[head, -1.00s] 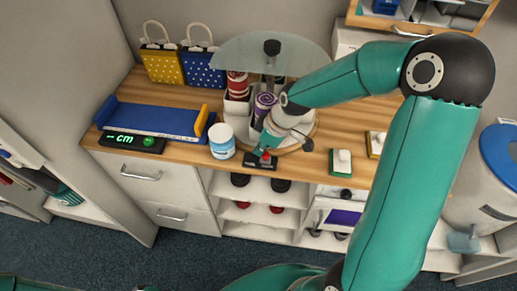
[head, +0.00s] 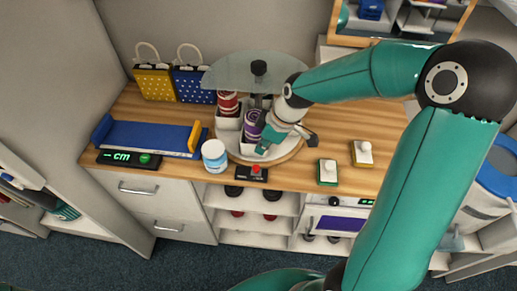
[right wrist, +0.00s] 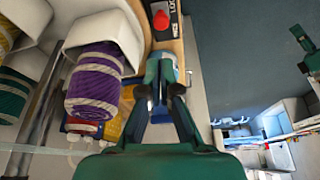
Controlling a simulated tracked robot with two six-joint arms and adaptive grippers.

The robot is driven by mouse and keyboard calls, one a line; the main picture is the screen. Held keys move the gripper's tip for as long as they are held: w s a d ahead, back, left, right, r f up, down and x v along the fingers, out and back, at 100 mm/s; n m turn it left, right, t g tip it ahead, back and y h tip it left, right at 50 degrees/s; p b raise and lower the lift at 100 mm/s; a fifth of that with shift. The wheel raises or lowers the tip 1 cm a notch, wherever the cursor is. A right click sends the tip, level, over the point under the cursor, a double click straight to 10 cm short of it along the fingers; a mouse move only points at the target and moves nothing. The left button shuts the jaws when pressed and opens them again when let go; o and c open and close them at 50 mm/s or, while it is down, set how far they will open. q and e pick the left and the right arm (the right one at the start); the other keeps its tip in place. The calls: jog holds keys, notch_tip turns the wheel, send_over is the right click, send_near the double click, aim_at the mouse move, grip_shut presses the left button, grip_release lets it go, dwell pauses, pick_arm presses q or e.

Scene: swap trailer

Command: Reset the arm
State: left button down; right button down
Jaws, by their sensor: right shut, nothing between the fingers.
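My right gripper (head: 262,150) is shut and empty in the head view, low beside the front of the round turntable (head: 285,155). A black block with a red button (head: 252,173) sits at the counter's front edge, just below the fingertips and apart from them in the picture. In the right wrist view the closed fingers (right wrist: 161,66) point toward the red button (right wrist: 162,21), with a gap between. A purple roll (right wrist: 95,85) in a white holder is close to the left of the fingers. My left gripper is not in view.
A white jar (head: 214,155) stands left of the button block. A blue tray (head: 150,137), a display (head: 130,158) and two gift bags (head: 155,82) are at left. Two knobbed blocks (head: 327,172) (head: 362,153) are at right.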

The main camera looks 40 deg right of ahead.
jog(key=shift+s+r, duration=0.15)
jog(key=shift+r, duration=0.2)
dwell(0.3)
jog(key=s+a+f+m+g, duration=0.1)
jog(key=s+a+f+m, duration=0.3)
jog(key=f, duration=0.8)
jog(key=s+a+f+m+g+y, duration=0.1)
jog(key=s+a+f+m, duration=0.4)
jog(key=s+a+f, duration=0.4)
jog(key=a+f, duration=0.4)
jog(key=shift+f+g+y, duration=0.2)
jog(key=shift+g+y, duration=0.1)
jog(key=shift+a, duration=0.1)
